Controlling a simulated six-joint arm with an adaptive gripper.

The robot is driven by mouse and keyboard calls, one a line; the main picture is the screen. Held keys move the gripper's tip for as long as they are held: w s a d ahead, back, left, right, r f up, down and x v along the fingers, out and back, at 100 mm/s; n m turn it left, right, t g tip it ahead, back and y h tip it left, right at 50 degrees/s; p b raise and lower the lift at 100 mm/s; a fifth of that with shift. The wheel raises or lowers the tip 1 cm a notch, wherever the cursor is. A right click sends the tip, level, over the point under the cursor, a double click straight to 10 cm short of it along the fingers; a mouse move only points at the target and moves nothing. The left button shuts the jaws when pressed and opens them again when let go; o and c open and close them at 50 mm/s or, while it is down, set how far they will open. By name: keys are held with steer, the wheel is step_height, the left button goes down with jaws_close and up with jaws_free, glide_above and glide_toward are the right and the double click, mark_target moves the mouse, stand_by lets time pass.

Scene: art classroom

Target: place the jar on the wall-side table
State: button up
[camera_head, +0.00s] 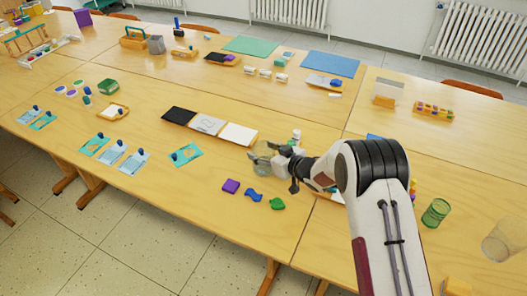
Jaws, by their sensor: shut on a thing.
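My gripper (276,155) is over the near row of tables, just right of the white sheet. It is shut on a small, see-through greyish thing, which looks like the jar (262,160). The fingers partly cover it, and I cannot tell whether its base touches the tabletop. The wall-side table (290,50) is the far row of wooden tables, nearer the radiators. A green see-through jar (436,212) and a clear one (502,240) stand at the right, apart from my gripper.
A green mat (250,45) and a blue mat (330,64) lie on the far tables, with several small containers nearby. Purple (231,186), blue (252,196) and green (277,204) pieces lie in front of my gripper. Bare wood shows left of them.

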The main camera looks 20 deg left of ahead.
steer(key=shift+f, duration=0.15)
steer(key=o, duration=1.6)
steer(key=shift+r, duration=0.2)
steer(key=shift+v, duration=6)
steer(key=shift+r, duration=0.1)
